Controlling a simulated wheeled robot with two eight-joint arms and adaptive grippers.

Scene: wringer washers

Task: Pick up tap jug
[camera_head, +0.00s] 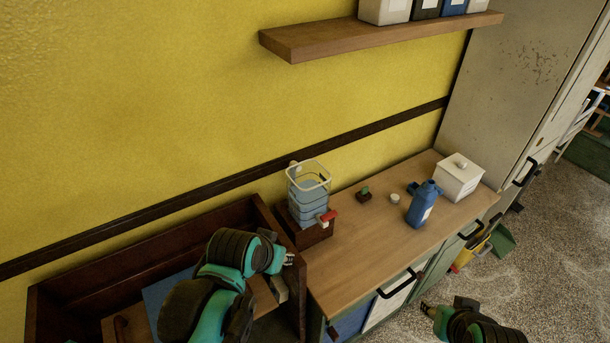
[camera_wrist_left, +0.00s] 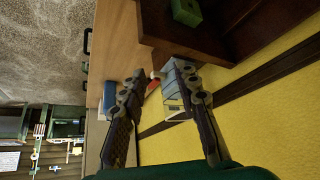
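The tap jug (camera_head: 309,200) is a clear, ribbed container with a pale rim, blue contents and a red tap on its front. It stands upright in a low brown wooden holder (camera_head: 313,236) at the left end of the counter. My left gripper (camera_head: 287,258) is in front of and below the jug, apart from it. In the left wrist view its two fingers (camera_wrist_left: 156,72) are spread and empty, with the jug (camera_wrist_left: 171,92) beyond them, partly hidden by one finger. My right gripper (camera_head: 428,309) is low at the right, away from the counter; its fingers are too small to read.
The wooden counter (camera_head: 353,252) also holds a blue bottle (camera_head: 423,204), a white lidded box (camera_head: 459,177) and small items. A dark wooden trough (camera_head: 150,255) lies left, its wall near my left gripper. A shelf (camera_head: 380,38) hangs above.

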